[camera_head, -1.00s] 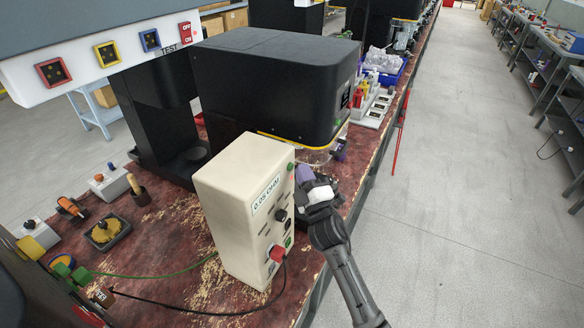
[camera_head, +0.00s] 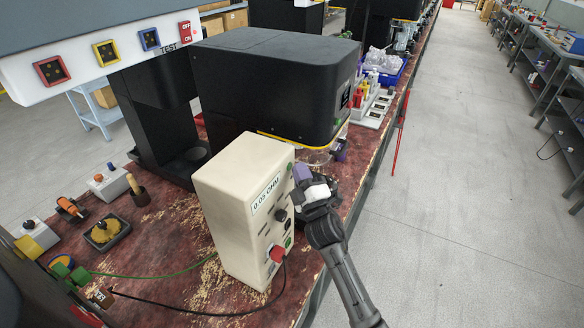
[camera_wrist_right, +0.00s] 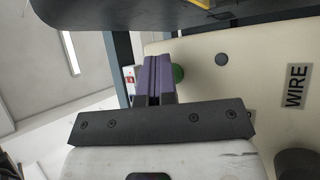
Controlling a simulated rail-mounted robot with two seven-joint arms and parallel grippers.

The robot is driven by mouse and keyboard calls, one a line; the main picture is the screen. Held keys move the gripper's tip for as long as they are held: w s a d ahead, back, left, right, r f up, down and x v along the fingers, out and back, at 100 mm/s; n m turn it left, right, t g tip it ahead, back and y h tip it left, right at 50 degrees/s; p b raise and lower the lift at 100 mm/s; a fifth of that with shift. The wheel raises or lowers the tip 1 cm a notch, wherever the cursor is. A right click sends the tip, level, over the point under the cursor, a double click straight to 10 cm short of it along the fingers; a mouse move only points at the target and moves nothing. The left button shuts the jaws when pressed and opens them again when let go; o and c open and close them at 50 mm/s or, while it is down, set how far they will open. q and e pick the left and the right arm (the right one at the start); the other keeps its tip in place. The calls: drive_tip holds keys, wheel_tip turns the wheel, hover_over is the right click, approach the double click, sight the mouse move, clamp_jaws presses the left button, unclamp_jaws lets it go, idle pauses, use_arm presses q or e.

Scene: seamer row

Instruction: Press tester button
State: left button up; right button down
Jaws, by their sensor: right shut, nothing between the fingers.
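The tester is a cream box (camera_head: 232,198) labelled "0.05 OHM", standing on the worn red bench in the head view. Its front panel has a red knob or plug, a black knob and small sockets. A round green button (camera_wrist_right: 178,73) sits on the tester's cream face (camera_wrist_right: 250,90) in the right wrist view, partly behind the fingers. My right gripper (camera_head: 300,172) is shut and empty, its purple fingertips at the upper part of the tester's panel. In the right wrist view the fingertips (camera_wrist_right: 154,78) lie right beside the green button; contact cannot be told. My left gripper is not in view.
A black machine housing (camera_head: 270,85) stands close behind the tester. Green and black leads cross the bench (camera_head: 165,240) left of the tester. The aisle floor (camera_head: 450,200) to the right is clear.

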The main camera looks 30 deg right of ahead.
drive_tip(key=shift+s, duration=0.1)
drive_tip(key=shift+s+d+p, duration=0.35)
drive_tip(key=shift+s+p, duration=0.05)
drive_tip(key=shift+s, duration=0.25)
drive_tip(key=s, duration=0.1)
drive_tip(key=s+d+p, duration=0.1)
drive_tip(key=s, duration=0.1)
drive_tip(key=s+d+p, duration=0.1)
drive_tip(key=shift+s+d, duration=0.2)
drive_tip(key=shift+s, duration=0.05)
idle(0.4)
idle(0.4)
